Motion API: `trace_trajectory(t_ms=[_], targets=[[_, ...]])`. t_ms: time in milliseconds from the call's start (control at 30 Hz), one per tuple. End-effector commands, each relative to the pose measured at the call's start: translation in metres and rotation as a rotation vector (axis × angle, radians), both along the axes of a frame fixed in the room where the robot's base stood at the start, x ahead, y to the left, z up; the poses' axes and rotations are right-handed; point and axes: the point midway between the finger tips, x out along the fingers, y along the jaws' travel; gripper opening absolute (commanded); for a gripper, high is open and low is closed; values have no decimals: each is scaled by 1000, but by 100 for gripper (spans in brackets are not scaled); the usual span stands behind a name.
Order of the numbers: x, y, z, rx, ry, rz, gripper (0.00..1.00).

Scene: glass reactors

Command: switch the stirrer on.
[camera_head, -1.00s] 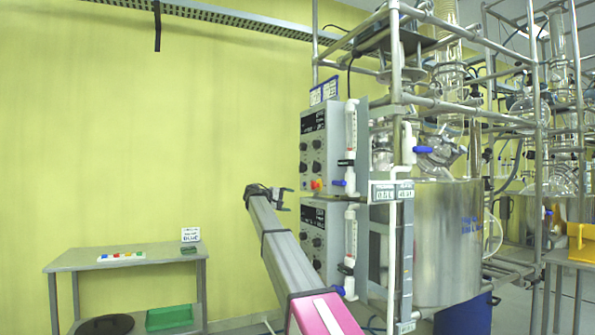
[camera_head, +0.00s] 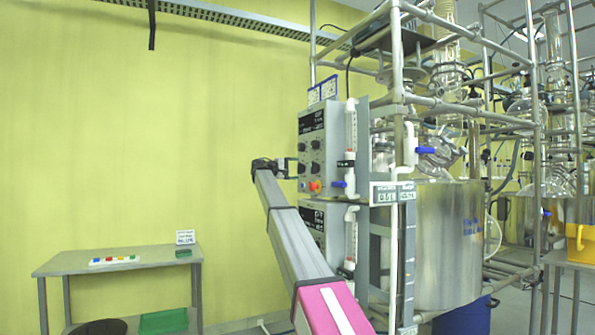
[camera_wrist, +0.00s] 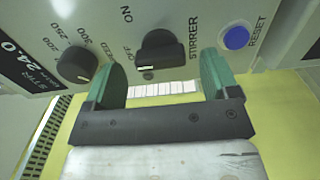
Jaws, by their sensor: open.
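The stirrer switch, a black rotary knob (camera_wrist: 163,50) labelled STIRRER with ON and OFF, sits on the grey control panel (camera_wrist: 195,12) in the wrist view. A pale mark shows at its lower left edge, near OFF; its exact setting is hard to read. My gripper (camera_wrist: 162,75) is open, with one green finger left of the knob and one right of it. Contact with the knob cannot be told. In the head view my gripper (camera_head: 291,168) is at the left edge of the upper control box (camera_head: 313,150), where the stirrer switch is too small to make out.
A speed dial (camera_wrist: 76,64) is left of the stirrer knob and a blue RESET button (camera_wrist: 236,38) right of it. A red-orange button (camera_head: 315,186) is low on the upper box. White pipes and a steel vessel (camera_head: 447,245) stand right. A side table (camera_head: 75,262) stands left.

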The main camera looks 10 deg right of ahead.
Motion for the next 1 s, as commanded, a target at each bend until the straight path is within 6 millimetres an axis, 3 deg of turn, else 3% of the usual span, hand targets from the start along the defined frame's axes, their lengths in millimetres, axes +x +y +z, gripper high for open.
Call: trace_trajectory(t_ms=[200, 500, 533, 667, 700, 1000], targets=[[5, -17, 0, 0, 0, -1, 81], [6, -19, 0, 1, 0, 0, 81], [6, -19, 0, 1, 0, 0, 78], [6, -19, 0, 1, 0, 0, 35], [6, -19, 0, 1, 0, 0, 31], [6, -18, 0, 8, -23, 0, 32]])
